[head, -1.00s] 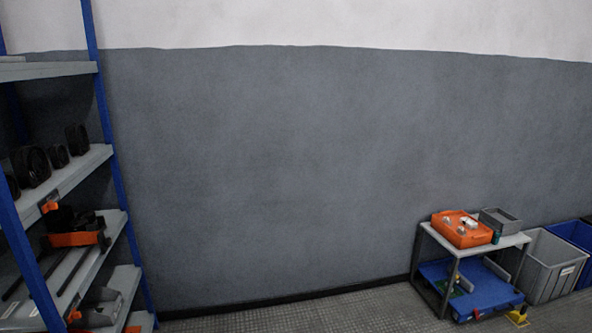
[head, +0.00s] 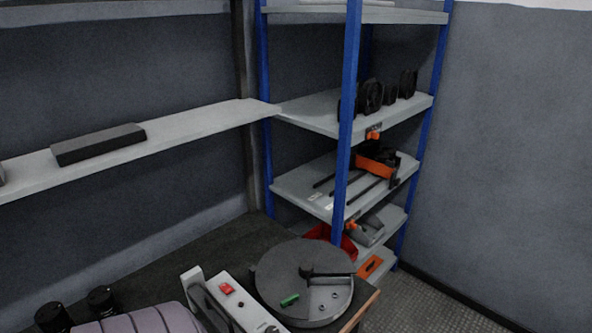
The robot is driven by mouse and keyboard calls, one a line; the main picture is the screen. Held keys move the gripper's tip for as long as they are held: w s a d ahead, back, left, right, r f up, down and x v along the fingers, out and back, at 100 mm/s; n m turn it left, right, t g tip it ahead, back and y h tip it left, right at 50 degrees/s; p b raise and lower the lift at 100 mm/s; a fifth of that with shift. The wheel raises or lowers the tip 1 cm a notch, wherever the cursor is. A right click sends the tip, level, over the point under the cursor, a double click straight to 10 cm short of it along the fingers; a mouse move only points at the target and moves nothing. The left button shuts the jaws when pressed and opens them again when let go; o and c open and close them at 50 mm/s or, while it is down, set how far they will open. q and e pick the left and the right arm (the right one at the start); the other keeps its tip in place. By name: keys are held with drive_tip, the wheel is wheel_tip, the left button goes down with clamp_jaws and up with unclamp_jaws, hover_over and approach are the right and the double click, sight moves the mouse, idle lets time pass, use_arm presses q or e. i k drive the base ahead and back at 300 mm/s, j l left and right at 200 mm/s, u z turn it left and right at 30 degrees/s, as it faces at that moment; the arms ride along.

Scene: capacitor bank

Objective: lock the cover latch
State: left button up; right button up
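No cover latch can be made out in the head view. A grey box-shaped device with a red switch (head: 227,289) stands at the bottom, cut off by the frame edge. Beside it is a round dark grey disc (head: 304,278) with a black-handled tool (head: 326,273) and a small green item (head: 289,300) on top. I cannot tell whether a latch belongs to any of these. Neither of my grippers is in view.
A dark bench (head: 205,250) runs along the wall, with black round parts (head: 102,299) at lower left. A wall shelf (head: 190,122) holds a dark bar (head: 98,144). A blue-post rack (head: 347,125) stands in the corner. Floor (head: 440,305) shows clear at lower right.

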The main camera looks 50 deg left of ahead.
sight(289, 302)
drive_tip(key=u, duration=1.55)
